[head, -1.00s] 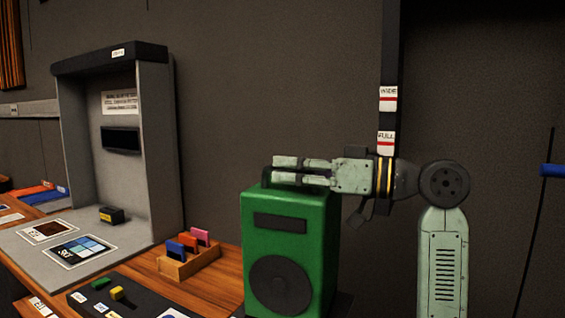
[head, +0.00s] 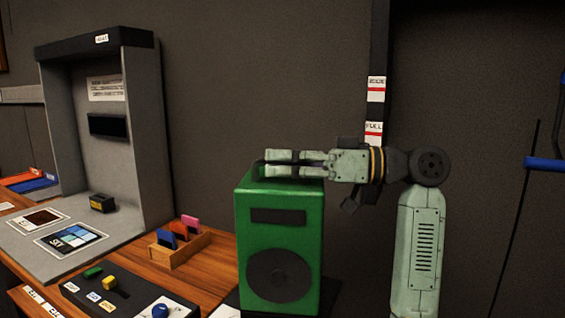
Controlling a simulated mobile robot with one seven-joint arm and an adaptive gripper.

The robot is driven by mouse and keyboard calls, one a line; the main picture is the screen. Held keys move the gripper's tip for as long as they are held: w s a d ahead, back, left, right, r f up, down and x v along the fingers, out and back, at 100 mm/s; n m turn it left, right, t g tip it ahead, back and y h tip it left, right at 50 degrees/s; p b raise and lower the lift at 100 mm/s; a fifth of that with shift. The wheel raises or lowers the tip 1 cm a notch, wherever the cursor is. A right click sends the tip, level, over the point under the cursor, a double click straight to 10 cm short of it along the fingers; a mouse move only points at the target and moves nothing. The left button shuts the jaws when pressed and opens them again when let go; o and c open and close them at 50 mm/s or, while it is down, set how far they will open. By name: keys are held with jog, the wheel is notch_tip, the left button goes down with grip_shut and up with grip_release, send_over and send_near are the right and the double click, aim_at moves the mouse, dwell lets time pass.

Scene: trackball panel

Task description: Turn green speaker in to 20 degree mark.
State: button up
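The green speaker (head: 278,222) stands upright at the right end of the wooden bench, its dark round cone and dark upper slot facing me. A dark handle (head: 257,168) shows at the left of its top. My gripper (head: 280,163) comes in from the right, level with the speaker top. Its two fingers lie one behind the other with a narrow gap, closed about the handle, most of which they hide. A dark base (head: 331,290) shows beside the speaker's foot. A white patch (head: 226,311) lies at its lower left. No degree mark is readable.
A wooden holder with coloured cards (head: 179,247) stands left of the speaker. A dark control panel (head: 126,296) lies in front of it. A grey booth (head: 142,150) stands farther left. A dark post with labels (head: 376,90) rises behind my arm.

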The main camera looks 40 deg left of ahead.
jog(key=o, duration=0.4)
jog(key=shift+s+r, duration=0.1)
jog(key=shift+s, duration=0.05)
jog(key=shift+w+d, duration=0.25)
jog(key=v, duration=1.1)
jog(key=shift+d, duration=0.2)
